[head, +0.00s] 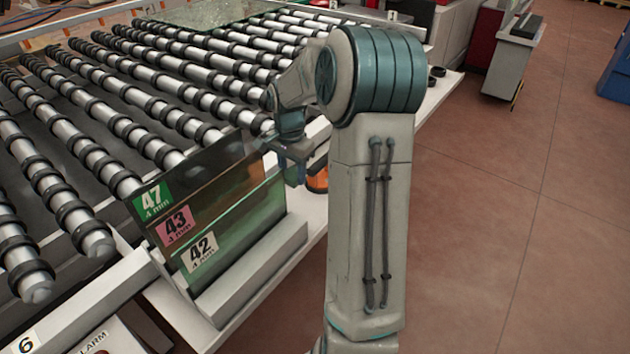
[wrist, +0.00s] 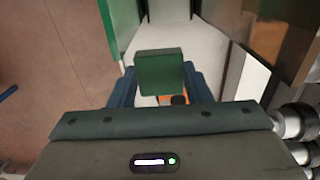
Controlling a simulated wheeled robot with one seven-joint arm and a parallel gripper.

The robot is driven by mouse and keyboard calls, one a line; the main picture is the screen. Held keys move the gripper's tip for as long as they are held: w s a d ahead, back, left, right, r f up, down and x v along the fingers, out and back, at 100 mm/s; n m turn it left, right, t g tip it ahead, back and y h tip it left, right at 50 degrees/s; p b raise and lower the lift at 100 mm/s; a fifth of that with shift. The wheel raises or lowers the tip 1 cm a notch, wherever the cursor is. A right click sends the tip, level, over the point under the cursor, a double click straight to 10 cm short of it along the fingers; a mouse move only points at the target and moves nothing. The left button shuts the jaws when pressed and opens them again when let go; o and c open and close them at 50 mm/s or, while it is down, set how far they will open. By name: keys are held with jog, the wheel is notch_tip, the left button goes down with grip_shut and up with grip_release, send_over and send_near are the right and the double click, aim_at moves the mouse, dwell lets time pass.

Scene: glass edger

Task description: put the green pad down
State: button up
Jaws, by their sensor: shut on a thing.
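The green pad (wrist: 160,72) is a small dark green block between my gripper's two blue fingers in the wrist view. My gripper (wrist: 162,92) is shut on it. In the head view, my gripper (head: 292,165) points down beside the right end of the upright glass panes (head: 225,205), near the roller bed. Below the pad in the wrist view lies a white surface (wrist: 200,40). I cannot tell how far the pad is above it.
Glass panes labelled 47, 43 and 42 stand in a light grey rack (head: 255,265). An orange item (head: 318,181) sits on the white ledge (head: 312,222) close to my gripper, partly hidden by my arm. Rollers (head: 130,130) fill the left. Open floor (head: 480,220) lies right.

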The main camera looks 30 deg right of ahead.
notch_tip(320, 180, down, 14)
jog(key=shift+f+p, duration=0.1)
jog(key=shift+p, duration=0.3)
jog(key=shift+f, duration=0.1)
jog(key=o, duration=1)
jog(key=shift+c, duration=0.2)
jog(key=shift+d, duration=0.1)
notch_tip(320, 180, up, 12)
jog(key=shift+r+b, duration=0.1)
jog(key=shift+b, duration=0.3)
